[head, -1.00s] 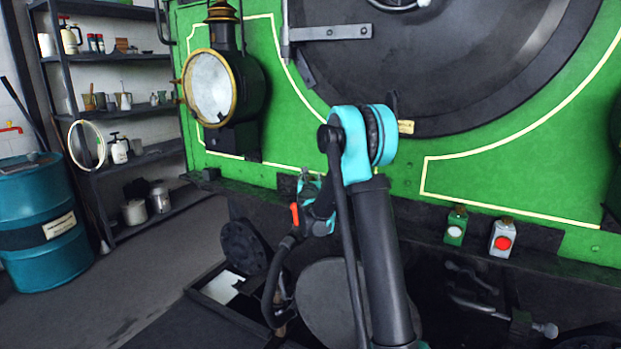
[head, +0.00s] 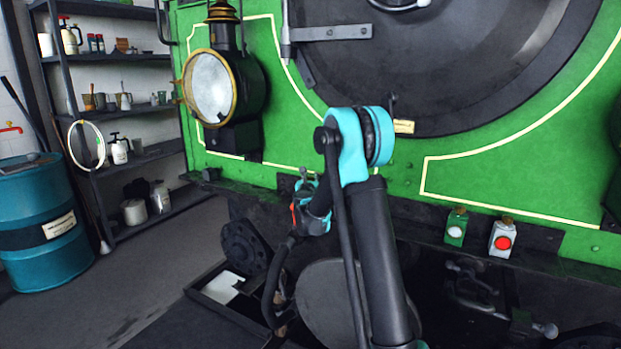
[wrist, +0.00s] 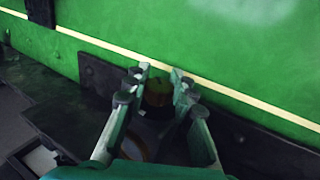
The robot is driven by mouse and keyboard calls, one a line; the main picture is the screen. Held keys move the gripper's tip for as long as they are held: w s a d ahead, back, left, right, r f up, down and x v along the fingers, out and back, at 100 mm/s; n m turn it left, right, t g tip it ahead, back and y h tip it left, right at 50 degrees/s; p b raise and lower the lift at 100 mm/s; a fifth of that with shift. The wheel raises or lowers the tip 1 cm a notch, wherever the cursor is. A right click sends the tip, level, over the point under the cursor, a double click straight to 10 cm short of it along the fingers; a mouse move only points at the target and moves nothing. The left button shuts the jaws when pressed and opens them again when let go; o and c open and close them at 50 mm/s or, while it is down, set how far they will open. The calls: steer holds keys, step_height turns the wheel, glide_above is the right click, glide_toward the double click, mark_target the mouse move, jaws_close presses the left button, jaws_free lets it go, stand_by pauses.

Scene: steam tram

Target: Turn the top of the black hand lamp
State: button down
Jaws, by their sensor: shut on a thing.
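The black hand lamp is seen from above in the wrist view, and its dark, brownish round top (wrist: 158,93) lies between the fingers. My gripper (wrist: 159,75) is shut on that top, with one finger on each side. The lamp body below is dark and mostly hidden by the fingers. In the head view my gripper (head: 308,205) is at the green front's lower edge, left of my arm's elbow. The lamp there is too dark and covered to make out clearly.
A green lamp (head: 456,227) and a white lamp with a red lens (head: 503,237) stand on the dark ledge to the right. A large brass-rimmed headlamp (head: 210,88) is at the upper left. A blue drum (head: 40,225) and a shelf (head: 125,112) stand farther left.

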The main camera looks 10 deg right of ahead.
steer(key=shift+m+g+h, duration=0.7)
steer(key=shift+m+h, duration=0.7)
steer(key=shift+h, duration=0.6)
steer(key=c, duration=1.2)
jaws_free()
steer(key=v, duration=1.2)
steer(key=shift+a, duration=0.1)
